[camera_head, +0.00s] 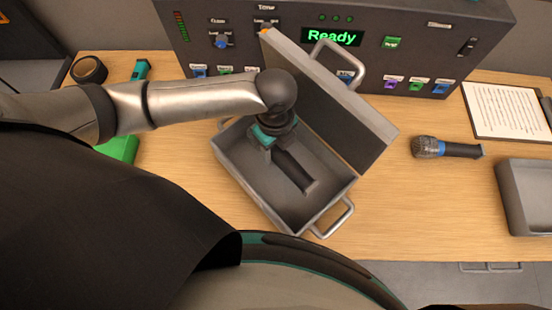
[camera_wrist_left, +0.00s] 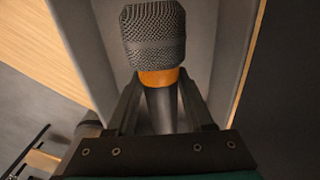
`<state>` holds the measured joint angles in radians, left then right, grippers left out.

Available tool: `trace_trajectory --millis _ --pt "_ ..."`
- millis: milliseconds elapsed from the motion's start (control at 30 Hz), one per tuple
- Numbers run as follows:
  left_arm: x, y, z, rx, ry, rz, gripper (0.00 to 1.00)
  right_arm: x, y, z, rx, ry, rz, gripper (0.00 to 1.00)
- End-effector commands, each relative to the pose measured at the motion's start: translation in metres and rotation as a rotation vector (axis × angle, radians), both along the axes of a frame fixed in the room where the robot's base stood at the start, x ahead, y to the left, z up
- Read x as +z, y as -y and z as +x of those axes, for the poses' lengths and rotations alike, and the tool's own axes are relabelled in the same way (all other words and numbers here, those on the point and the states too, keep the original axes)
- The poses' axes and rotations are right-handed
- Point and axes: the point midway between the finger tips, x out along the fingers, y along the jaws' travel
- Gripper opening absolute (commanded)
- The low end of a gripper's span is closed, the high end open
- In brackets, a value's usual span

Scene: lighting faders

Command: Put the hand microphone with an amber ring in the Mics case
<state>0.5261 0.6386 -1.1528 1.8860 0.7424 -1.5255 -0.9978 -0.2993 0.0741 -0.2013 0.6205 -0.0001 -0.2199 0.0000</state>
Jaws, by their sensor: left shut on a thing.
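The hand microphone with an amber ring (camera_wrist_left: 160,77) shows in the left wrist view, with its mesh head (camera_wrist_left: 154,35) and dark handle. Its handle (camera_head: 295,173) also shows in the head view, inside the walls of an open grey case (camera_head: 240,183). No "Mics" label is readable on the case. Its lid (camera_head: 340,110) stands open towards the console. My left gripper (camera_head: 268,140) is shut on the microphone, over the case's interior. My arm hides the microphone's head in the head view. I cannot tell whether the microphone touches the case floor. My right gripper is not in view.
A microphone with a blue ring (camera_head: 447,148) lies on the wooden table to the right. A grey tray (camera_head: 522,190) and a sheet of paper (camera_head: 508,110) are at the right. The console (camera_head: 400,25) with a "Ready" display stands behind. A green object (camera_head: 118,149) sits at left.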

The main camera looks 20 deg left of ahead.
Motion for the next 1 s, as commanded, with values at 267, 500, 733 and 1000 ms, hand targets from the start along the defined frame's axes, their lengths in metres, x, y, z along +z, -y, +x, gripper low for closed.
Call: trace_trajectory --millis 267,500,733,1000 --pt "-0.029 0.0 0.0 0.001 0.0 0.0 0.0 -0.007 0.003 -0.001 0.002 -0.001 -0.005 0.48" --pt "-0.057 0.0 0.001 0.0 0.002 0.0 0.0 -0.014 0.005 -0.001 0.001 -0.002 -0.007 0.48" --pt "-0.057 0.0 0.001 0.0 0.003 -0.001 0.0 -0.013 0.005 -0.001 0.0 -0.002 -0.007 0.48" --pt "-0.06 0.0 0.0 0.0 0.001 0.0 0.64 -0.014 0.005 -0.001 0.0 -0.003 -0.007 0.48"
